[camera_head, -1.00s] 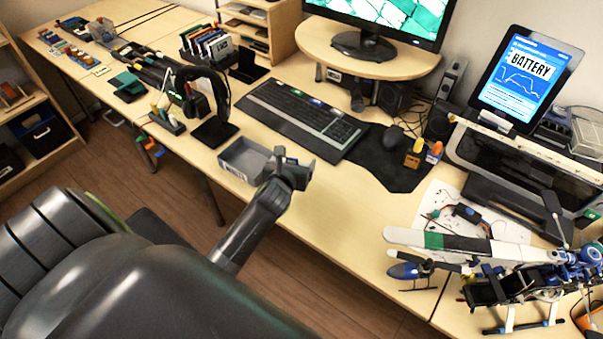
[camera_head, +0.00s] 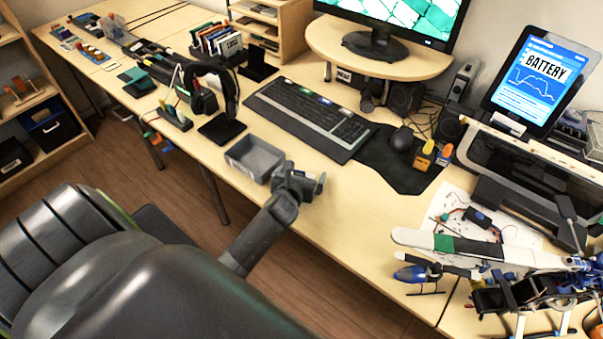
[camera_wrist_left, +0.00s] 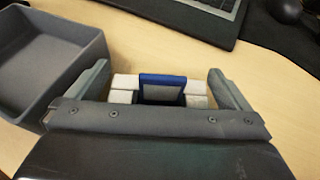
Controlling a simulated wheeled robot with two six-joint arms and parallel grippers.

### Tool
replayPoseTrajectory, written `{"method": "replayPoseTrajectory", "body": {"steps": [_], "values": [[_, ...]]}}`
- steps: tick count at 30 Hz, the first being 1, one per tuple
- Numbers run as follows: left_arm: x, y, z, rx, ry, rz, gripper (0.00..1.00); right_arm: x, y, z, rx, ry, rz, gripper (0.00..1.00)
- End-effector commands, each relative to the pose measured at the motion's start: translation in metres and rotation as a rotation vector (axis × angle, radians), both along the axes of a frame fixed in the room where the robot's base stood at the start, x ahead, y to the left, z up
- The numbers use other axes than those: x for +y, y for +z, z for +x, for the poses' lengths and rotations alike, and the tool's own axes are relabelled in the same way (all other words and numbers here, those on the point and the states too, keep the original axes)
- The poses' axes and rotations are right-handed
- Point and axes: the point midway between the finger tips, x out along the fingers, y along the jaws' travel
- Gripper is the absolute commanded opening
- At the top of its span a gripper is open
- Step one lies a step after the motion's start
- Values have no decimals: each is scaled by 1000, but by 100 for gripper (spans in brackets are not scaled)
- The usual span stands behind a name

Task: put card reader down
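The card reader (camera_wrist_left: 162,88) shows in the left wrist view as a small block with a blue rim and grey face. It sits between the pale pads of my left gripper (camera_wrist_left: 160,92), which appear to touch it on both sides. In the head view my left gripper (camera_head: 304,184) is low over the front part of the desk, just right of the grey tray (camera_head: 255,172). The card reader cannot be made out clearly there. Whether it touches the desk cannot be told. My right gripper is not in view.
The grey tray (camera_wrist_left: 45,62) is close beside my left gripper. Behind are the keyboard (camera_head: 313,116) and the dark mat (camera_head: 395,172). A model helicopter (camera_head: 520,270) is at the right. The desk front between tray and helicopter is clear.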

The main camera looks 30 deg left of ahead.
Motion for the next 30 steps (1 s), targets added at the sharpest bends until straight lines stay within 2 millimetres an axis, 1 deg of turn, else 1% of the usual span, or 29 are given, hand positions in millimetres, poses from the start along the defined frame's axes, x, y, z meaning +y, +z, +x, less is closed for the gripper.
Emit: {"method": "replayPoseTrajectory", "body": {"steps": [5, 8, 11, 14, 21, 24, 27, 30], "values": [[0, 0, 0, 0, 0, 0, 100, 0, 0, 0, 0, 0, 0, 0], [0, 4, 0, -1, 0, -1, 100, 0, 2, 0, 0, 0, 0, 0], [-3, 7, -8, 0, 1, -2, 100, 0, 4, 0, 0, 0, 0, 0], [-7, 13, -23, 1, 2, -3, 100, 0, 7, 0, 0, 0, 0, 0], [-22, 32, -67, 1, 3, -5, 100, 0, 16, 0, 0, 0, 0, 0], [-26, 40, -83, 0, 3, -3, 100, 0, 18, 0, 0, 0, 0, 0], [-31, 44, -94, 0, 2, -3, 100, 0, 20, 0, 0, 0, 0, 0], [-33, 47, -101, 1, 3, -1, 100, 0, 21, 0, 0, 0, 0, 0]]}}
